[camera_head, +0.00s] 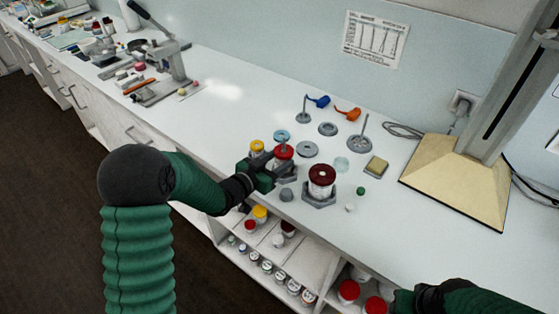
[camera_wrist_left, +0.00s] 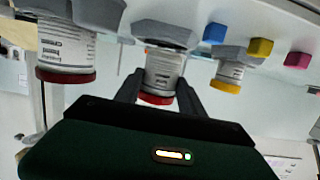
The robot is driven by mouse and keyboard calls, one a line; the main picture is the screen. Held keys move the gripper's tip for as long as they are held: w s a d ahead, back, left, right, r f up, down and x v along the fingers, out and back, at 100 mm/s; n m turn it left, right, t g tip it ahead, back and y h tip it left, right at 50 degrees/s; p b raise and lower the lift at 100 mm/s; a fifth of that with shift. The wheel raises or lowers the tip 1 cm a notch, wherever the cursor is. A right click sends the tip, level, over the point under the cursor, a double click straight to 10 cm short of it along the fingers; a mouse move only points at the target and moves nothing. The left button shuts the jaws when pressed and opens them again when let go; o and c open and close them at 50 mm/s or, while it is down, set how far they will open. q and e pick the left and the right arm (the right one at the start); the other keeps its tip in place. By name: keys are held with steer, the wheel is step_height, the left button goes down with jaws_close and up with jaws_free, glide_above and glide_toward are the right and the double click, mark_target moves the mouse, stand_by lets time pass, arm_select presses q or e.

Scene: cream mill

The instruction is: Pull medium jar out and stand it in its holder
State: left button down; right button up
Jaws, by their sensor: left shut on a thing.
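The medium jar (camera_head: 283,152) has a red lid and stands on the worktop between a yellow-lidded jar (camera_head: 257,147) and a larger dark-red-lidded jar (camera_head: 321,182). My left gripper (camera_head: 284,166) is shut on it, and its fingers hide much of the jar's side. The left wrist view is upside down. There the fingers clasp the white-labelled medium jar (camera_wrist_left: 163,72), and its grey hexagonal holder (camera_wrist_left: 165,33) lies at its base. The jar looks upright and seated there; any small gap cannot be told. My right gripper (camera_head: 412,300) is partly in view at the lower right, its jaws unclear.
An open shelf (camera_head: 285,258) with several jars lies below the worktop edge. Grey discs, a sponge block (camera_head: 376,166) and small coloured scoops (camera_head: 347,113) lie behind the jars. A beige-based stand (camera_head: 455,180) is at right.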

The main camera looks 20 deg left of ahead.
arm_select(q)
steer(key=shift+d+f+b, duration=0.3)
steer(key=shift+d+b, duration=0.05)
steer(key=shift+d, duration=0.1)
steer(key=shift+f, duration=0.1)
arm_select(e)
steer(key=shift+d+f, duration=0.4)
steer(key=shift+f, duration=0.1)
arm_select(q)
steer(key=shift+a+f, duration=0.1)
steer(key=shift+a+f, duration=0.15)
steer(key=shift+f, duration=0.05)
steer(key=shift+f+b, duration=0.15)
steer(key=shift+b, duration=0.25)
arm_select(e)
steer(key=shift+s+a+f, duration=0.1)
steer(key=shift+a+f, duration=0.1)
steer(key=shift+f, duration=0.05)
arm_select(q)
steer(key=c, duration=0.7)
jaws_free()
steer(key=shift+o, duration=0.4)
steer(key=o, duration=0.6)
steer(key=shift+c, duration=0.2)
